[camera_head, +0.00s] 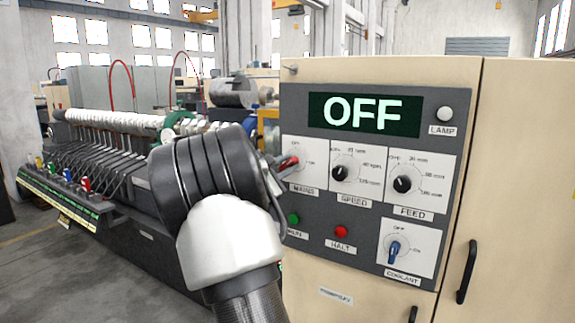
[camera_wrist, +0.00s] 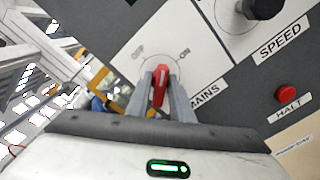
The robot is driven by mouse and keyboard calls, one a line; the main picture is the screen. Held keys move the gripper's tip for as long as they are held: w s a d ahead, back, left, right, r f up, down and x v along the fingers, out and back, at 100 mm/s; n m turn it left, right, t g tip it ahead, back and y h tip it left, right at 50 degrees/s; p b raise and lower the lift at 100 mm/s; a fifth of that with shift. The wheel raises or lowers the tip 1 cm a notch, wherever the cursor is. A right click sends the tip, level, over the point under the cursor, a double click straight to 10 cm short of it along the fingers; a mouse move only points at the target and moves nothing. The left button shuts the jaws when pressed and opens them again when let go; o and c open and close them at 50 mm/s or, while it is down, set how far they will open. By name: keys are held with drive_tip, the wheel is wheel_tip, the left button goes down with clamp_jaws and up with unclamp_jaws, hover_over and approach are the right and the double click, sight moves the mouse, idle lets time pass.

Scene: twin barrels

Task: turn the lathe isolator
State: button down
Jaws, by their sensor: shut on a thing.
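The lathe isolator is the red MAINS switch (camera_head: 290,162) at the upper left of the grey control panel, partly hidden by my gripper in the head view. In the wrist view its red handle (camera_wrist: 161,88) stands between the two grey fingers, its upper end lying between the OFF and ON marks. My gripper (camera_wrist: 161,80) is shut on this handle. In the head view my gripper (camera_head: 282,165) reaches the switch from the left, and my wrist hides part of the panel's left edge. The display (camera_head: 362,112) reads OFF.
SPEED (camera_head: 345,173) and FEED (camera_head: 403,184) knobs sit right of the switch. Below are a green RUN button (camera_head: 294,218), red HALT button (camera_head: 341,231) and blue COOLANT switch (camera_head: 394,248). A white lamp (camera_head: 444,114) is at upper right. A long machine (camera_head: 110,170) stands left.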

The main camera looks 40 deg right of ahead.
drive_tip(key=n+p, duration=0.2)
drive_tip(key=n, duration=0.3)
drive_tip(key=shift+r+n+p, duration=0.15)
drive_tip(key=shift+n+p, duration=0.15)
drive_tip(key=shift+p, duration=0.05)
drive_tip(key=shift+n+p, duration=1.5)
drive_tip(key=shift+n, duration=0.7)
drive_tip(key=shift+f, duration=0.2)
drive_tip(key=c, duration=1.8)
unclamp_jaws()
drive_tip(key=shift+o, duration=0.2)
drive_tip(key=b+v, duration=0.1)
drive_tip(key=v, duration=1.6)
drive_tip(key=shift+a, duration=0.25)
drive_tip(key=shift+s, duration=0.15)
